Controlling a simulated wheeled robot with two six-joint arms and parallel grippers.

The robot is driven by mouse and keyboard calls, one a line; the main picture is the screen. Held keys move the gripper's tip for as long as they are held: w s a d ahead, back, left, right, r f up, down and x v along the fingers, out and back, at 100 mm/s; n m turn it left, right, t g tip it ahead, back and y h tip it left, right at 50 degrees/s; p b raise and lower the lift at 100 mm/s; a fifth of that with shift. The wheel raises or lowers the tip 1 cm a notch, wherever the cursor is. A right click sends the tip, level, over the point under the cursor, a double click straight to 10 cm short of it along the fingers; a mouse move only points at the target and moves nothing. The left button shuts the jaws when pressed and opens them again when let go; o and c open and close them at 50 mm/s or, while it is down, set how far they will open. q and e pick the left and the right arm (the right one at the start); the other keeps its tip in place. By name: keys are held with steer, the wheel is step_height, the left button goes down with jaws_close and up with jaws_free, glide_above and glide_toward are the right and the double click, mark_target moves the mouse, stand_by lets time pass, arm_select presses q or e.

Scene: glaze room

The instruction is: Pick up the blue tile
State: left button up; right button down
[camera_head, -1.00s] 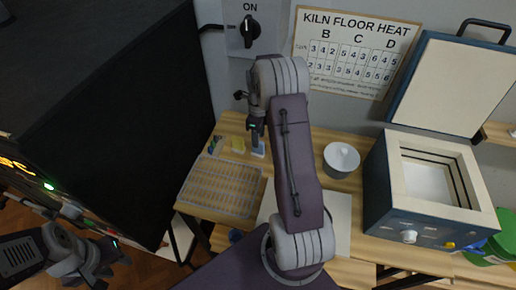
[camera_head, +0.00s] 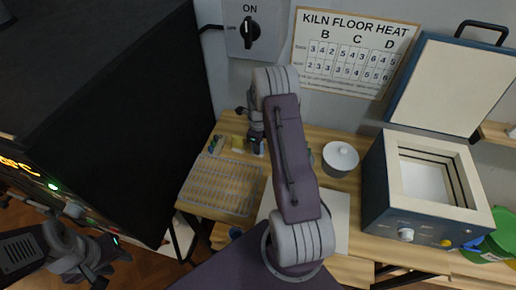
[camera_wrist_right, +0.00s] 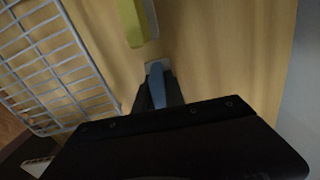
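The blue tile (camera_wrist_right: 158,82) shows in the right wrist view between the two dark fingers of my right gripper (camera_wrist_right: 159,92). The fingers sit close along both its sides, but whether they press on it is unclear. In the head view my right gripper (camera_head: 256,146) points down at the table beside the rack, and the tile there is mostly hidden. My left gripper (camera_head: 100,265) is low at the left, off the table, with its fingers apart and empty.
A yellow block (camera_wrist_right: 136,22) stands just beyond the blue tile. A wire rack (camera_head: 220,187) lies left of it. A large black unit (camera_head: 120,120) rises at the left.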

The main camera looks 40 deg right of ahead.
step_height(320, 180, up, 10)
steer(key=shift+b, duration=0.4)
